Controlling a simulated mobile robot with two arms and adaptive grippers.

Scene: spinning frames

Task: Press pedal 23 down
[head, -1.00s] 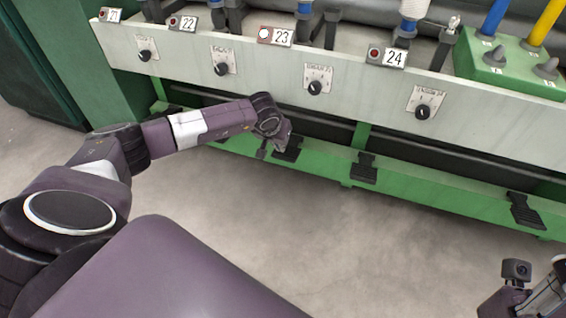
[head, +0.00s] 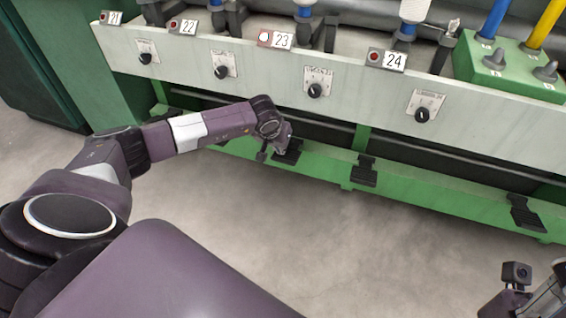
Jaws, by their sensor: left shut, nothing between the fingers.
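The lamp of label 23 (head: 275,39) is lit white on the pale panel. A black pedal (head: 290,154) sits on the low green beam roughly below that label, and I take it as pedal 23. My left arm reaches in from the left. My left gripper (head: 270,147) is shut and empty, at the left side of this pedal. The wrist hides part of the pedal. I cannot tell whether the fingers touch it or how far down it is. My right gripper's fingers are not in view.
Other pedals stand to the right along the beam, one nearby (head: 364,172) and one farther off (head: 526,213). The pale panel (head: 270,75) with its knobs overhangs the beam. The grey floor (head: 330,235) in front is clear. Part of my right arm shows at bottom right.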

